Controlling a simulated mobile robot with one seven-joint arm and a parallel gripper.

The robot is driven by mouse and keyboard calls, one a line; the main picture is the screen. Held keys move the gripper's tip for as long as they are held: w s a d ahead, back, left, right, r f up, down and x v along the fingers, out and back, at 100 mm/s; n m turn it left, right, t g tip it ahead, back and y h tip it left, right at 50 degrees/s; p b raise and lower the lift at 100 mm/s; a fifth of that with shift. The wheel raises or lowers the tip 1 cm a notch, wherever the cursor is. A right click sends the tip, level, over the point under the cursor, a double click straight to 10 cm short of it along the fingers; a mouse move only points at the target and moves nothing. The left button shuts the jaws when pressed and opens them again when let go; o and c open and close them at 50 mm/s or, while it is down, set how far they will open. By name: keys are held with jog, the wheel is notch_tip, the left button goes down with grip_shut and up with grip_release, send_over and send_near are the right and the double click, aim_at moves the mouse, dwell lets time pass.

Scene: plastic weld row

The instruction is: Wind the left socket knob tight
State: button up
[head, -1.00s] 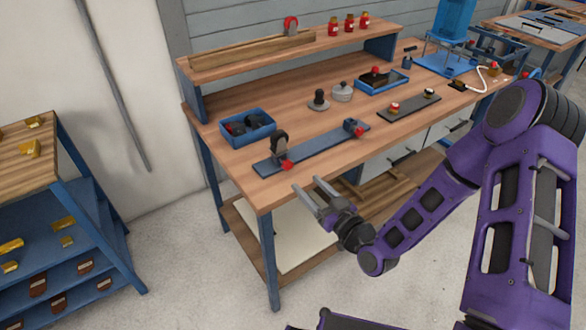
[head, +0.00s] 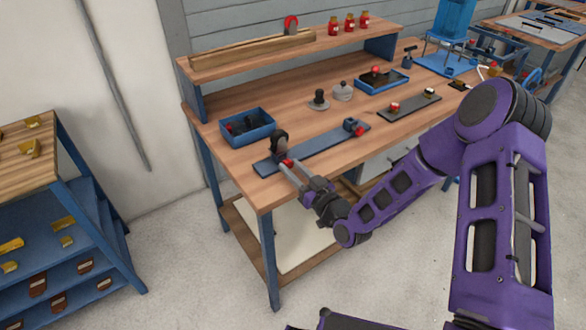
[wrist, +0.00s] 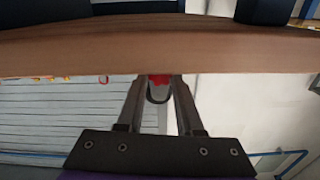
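The left socket knob (head: 288,162) is red and sits on the front of the left socket, at the left end of a blue rail (head: 315,148) on the bench. A dark upright part (head: 279,140) stands in that socket. My gripper (head: 292,169) is at the bench's front edge, its fingers reaching to the knob. In the wrist view, the red knob also shows (wrist: 158,79) between the tips of my gripper (wrist: 158,84). The fingers are apart, with a gap between them. Whether they touch the knob cannot be told.
The right socket's red knob (head: 359,132) is at the rail's other end. A blue bin (head: 262,135) lies behind the rail, with a dark plate (head: 410,107) to the right. The bench edge (wrist: 60,55) spans the wrist view.

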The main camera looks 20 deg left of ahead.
grip_shut()
jog(key=shift+m, duration=0.3)
jog(key=shift+f+m+b, duration=0.1)
jog(key=shift+m+b, duration=0.45)
jog(key=shift+m, duration=2.15)
jog(key=o, duration=0.6)
grip_release()
